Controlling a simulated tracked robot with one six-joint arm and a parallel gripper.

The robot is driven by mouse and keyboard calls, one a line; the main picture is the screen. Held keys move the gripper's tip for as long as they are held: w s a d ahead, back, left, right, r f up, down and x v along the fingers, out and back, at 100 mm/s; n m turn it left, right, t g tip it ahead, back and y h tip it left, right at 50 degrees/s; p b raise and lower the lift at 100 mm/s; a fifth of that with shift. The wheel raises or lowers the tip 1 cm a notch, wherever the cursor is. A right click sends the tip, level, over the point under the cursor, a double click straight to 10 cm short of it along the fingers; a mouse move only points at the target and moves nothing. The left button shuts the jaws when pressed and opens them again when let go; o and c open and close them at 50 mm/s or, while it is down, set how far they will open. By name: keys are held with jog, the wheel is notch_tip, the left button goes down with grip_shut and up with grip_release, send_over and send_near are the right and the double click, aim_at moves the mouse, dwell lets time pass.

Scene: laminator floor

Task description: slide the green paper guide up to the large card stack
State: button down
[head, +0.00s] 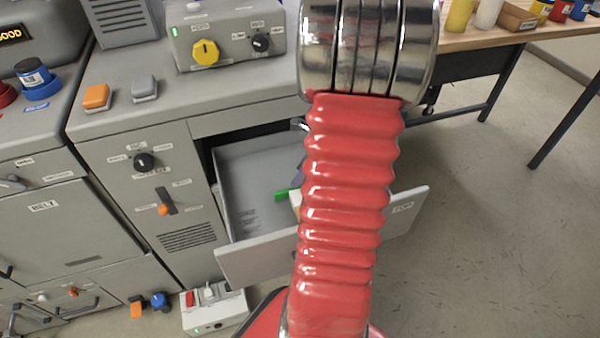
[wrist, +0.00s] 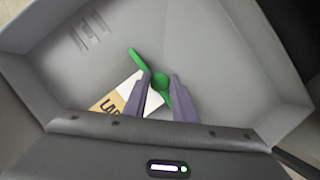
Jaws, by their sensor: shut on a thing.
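The green paper guide (wrist: 138,59) lies in the grey drawer. Its arm slants up and left, and its rounded knob sits between the fingers of my gripper (wrist: 161,80), which is shut on it. A tan and white stack with large dark letters (wrist: 112,101) lies beside the guide, partly covered by the left finger; some white shows between the fingers. I cannot tell for certain whether guide and stack touch. In the head view a small piece of the green guide (head: 282,196) shows in the open drawer, while my red-sleeved arm hides the gripper and most of the stack.
The open drawer (head: 262,258) stands out from the grey cabinet, and its walls surround my gripper. Slots (wrist: 90,32) mark the drawer floor at upper left. A white switch box (head: 215,312) sits on the floor in front. Open floor lies to the right.

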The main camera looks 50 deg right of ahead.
jog(key=c, duration=1.8)
grip_release()
jog(key=shift+d, duration=0.25)
jog(key=o, duration=0.3)
jog(key=shift+a, duration=0.15)
jog(key=shift+o, duration=0.2)
jog(key=shift+r, duration=0.1)
jog(key=v, duration=1.3)
jog(key=shift+s+r, duration=0.15)
jog(key=shift+r, duration=0.15)
